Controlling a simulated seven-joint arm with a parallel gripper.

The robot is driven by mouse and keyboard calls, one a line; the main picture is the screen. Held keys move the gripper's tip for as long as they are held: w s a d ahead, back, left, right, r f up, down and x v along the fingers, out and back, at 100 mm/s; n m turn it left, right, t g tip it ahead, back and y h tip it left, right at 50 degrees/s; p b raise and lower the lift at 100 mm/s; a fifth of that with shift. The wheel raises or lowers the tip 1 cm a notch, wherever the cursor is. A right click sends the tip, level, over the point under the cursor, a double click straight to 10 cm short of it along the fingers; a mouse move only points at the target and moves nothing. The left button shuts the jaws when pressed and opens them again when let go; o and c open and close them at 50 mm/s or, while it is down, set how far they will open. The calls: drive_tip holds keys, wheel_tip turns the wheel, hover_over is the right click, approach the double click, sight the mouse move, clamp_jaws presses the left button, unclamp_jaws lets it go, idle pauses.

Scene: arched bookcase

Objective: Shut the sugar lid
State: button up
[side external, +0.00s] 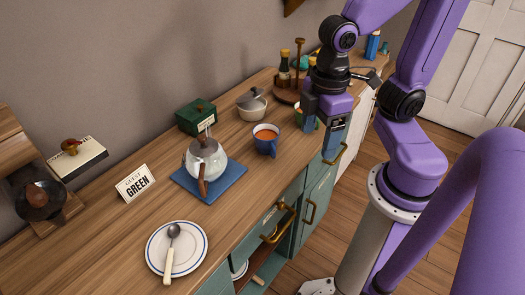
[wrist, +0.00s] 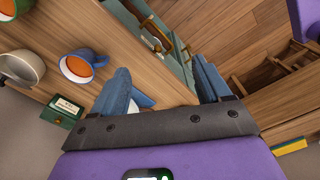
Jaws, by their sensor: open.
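A cream pot (side external: 251,105) with a grey knobbed lid (side external: 251,97) stands against the back of the wooden counter. A dark green box (side external: 197,118) with a small label and a knob on top stands left of it. I cannot read the label or tell which one holds sugar. The green box also shows in the wrist view (wrist: 62,112), as does the pot (wrist: 20,68) at the left edge. My gripper (side external: 323,125) is open and empty, fingers down near the counter's front edge, right of the blue mug and apart from pot and box.
A blue mug (side external: 265,141) of orange-brown drink stands near the gripper, with another cup partly hidden behind it. A glass teapot (side external: 206,158) sits on a blue mat (side external: 222,184). A plate (side external: 158,259) with a spoon lies at front left. Brass handles (side external: 309,211) stick out below the counter.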

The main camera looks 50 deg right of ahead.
drive_tip(key=w+d+r+m, duration=0.2)
drive_tip(key=w+d+m, duration=0.15)
drive_tip(key=w, duration=0.95)
drive_tip(key=w+d+r+m, duration=0.2)
drive_tip(key=w+d+m, duration=0.15)
drive_tip(key=w, duration=0.95)
drive_tip(key=w+d+m, duration=0.4)
drive_tip(key=w+d, duration=0.3)
drive_tip(key=d, duration=0.4)
drive_tip(key=shift+n, duration=0.3)
wheel_tip(320, 180, down, 10)
drive_tip(key=shift+w+r, duration=0.15)
clamp_jaws()
